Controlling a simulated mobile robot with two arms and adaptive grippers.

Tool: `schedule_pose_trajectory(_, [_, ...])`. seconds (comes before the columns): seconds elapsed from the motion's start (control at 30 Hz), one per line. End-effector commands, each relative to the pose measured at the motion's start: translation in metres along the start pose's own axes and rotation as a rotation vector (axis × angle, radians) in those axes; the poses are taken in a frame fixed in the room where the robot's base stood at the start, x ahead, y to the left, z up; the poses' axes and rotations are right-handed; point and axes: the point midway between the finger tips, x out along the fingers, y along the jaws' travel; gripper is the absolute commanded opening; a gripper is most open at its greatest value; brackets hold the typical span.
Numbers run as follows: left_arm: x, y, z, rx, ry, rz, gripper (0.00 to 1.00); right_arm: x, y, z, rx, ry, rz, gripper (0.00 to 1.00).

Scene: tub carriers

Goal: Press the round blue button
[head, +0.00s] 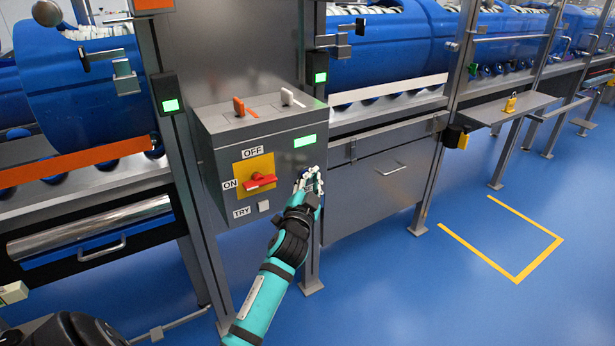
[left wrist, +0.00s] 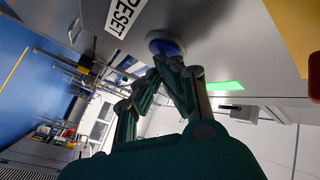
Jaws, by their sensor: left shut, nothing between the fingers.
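The round blue button (left wrist: 166,46) sits in a pale ring on the grey box face, beside a RESET label (left wrist: 124,14), in the left wrist view. My left gripper (head: 311,176) is shut and empty at the lower right of the control box's front (head: 288,158) in the head view. In the left wrist view its fingertips (left wrist: 168,62) overlap the button's edge; I cannot tell whether they touch it. In the head view the gripper largely covers the button. My right gripper is not in view.
The box also carries a red rotary switch (head: 260,181) on a yellow plate, a lit green display (head: 305,141), a small white TRY button (head: 263,206), and orange (head: 239,107) and white (head: 287,97) levers on top. Steel posts flank it. Blue floor (head: 400,290) lies open at right.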

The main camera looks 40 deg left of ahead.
Motion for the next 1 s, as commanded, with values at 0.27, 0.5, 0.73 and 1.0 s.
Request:
schedule_pose_trajectory(0.27, [-0.007, 0.005, -0.003, -0.001, -0.003, 0.0, 0.0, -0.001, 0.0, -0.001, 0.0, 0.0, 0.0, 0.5])
schedule_pose_trajectory(0.5, [-0.007, 0.006, -0.004, -0.001, -0.001, 0.0, 0.0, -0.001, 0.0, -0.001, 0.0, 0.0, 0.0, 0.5])
schedule_pose_trajectory(0.73, [-0.021, 0.016, -0.014, -0.003, -0.001, 0.001, 0.0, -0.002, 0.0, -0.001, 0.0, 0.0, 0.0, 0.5])
schedule_pose_trajectory(1.0, [-0.04, 0.03, -0.028, -0.002, -0.001, 0.001, 0.0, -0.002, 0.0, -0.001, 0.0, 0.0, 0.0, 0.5])
